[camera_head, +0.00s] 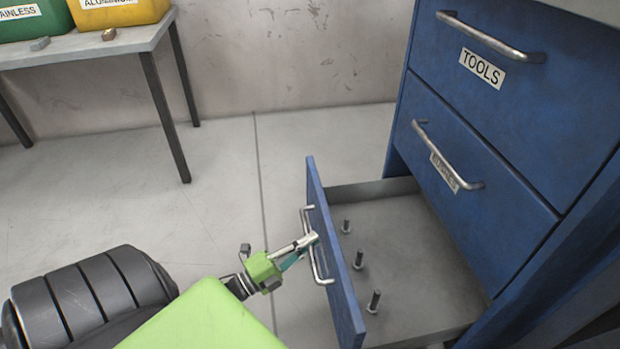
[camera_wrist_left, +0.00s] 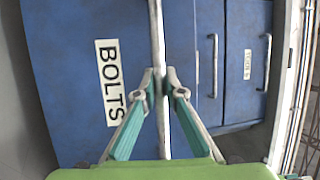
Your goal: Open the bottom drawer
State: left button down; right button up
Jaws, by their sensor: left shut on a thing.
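The bottom drawer (camera_head: 335,255) of the blue cabinet stands pulled out, with its front apart from the cabinet body. Several bolts (camera_head: 359,260) stand upright inside on its grey floor. Its silver handle (camera_head: 311,232) is on the outer face. My left gripper (camera_head: 309,241) is shut on this handle. In the left wrist view the fingers (camera_wrist_left: 161,82) close around the handle bar (camera_wrist_left: 157,32), beside a white BOLTS label (camera_wrist_left: 109,82). My right gripper is not in view.
Above are a closed middle drawer (camera_head: 485,135) with its own handle and a closed TOOLS drawer (camera_head: 550,75). A table (camera_head: 105,43) with a green bin (camera_head: 30,18) and a yellow bin (camera_head: 118,12) stands at the back left. The floor (camera_head: 225,170) between is clear.

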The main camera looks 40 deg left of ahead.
pick_arm(q)
jog(key=c, duration=2.1)
grip_release()
jog(key=shift+f, duration=0.1)
jog(key=shift+s, duration=0.1)
jog(key=v, duration=1.2)
